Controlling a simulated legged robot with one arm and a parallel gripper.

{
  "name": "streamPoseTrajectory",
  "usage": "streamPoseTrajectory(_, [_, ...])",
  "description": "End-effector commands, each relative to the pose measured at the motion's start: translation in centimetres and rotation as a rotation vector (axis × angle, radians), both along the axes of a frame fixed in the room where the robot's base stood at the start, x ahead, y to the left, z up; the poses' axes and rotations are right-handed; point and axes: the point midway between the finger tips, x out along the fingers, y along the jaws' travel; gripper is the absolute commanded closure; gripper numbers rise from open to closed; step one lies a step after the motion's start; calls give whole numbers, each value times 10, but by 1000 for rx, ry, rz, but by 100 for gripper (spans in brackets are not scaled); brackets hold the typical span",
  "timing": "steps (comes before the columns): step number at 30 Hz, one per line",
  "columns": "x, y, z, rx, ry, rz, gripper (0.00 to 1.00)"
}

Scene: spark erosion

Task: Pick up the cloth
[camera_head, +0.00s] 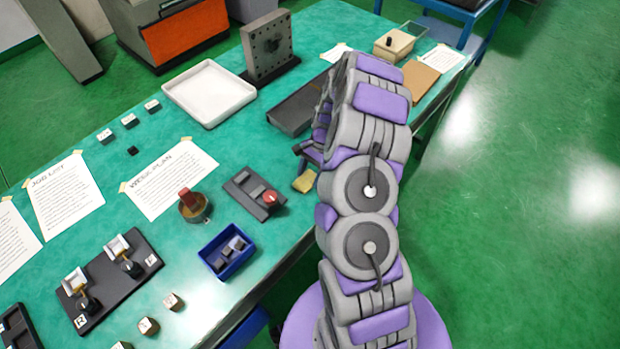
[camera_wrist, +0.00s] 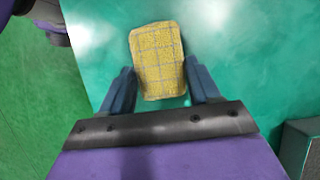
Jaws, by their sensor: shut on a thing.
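The cloth (camera_wrist: 157,52) is a small yellow rectangle with a grey grid pattern. In the wrist view it is between the two dark fingers of my gripper (camera_wrist: 159,75), which is shut on it. In the head view the yellow cloth (camera_head: 305,181) shows near the right edge of the green table, just left of my arm. My arm hides most of my gripper there. I cannot tell whether the cloth touches the table or is slightly above it.
The green table (camera_head: 150,232) carries a dark grey block (camera_head: 298,108), a small grey fixture with a red knob (camera_head: 254,193), a blue bin (camera_head: 227,250) and a white tray (camera_head: 209,92). Green floor (camera_head: 530,230) lies open to the right.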

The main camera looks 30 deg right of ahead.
Motion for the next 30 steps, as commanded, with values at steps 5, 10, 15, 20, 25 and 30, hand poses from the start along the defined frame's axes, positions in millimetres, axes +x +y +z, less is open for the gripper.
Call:
streamPoseTrajectory(5, [0,-1,0,0,-1,1,66])
streamPoseTrajectory(10, [1,-5,0,4,-3,-1,69])
streamPoseTrajectory(15, [1,-7,2,5,-3,-1,69])
streamPoseTrajectory(20, [1,-4,13,3,-3,1,69])
streamPoseTrajectory(25, [1,-1,36,0,-3,0,69])
streamPoseTrajectory(30, [-26,-16,41,6,-2,-4,69])
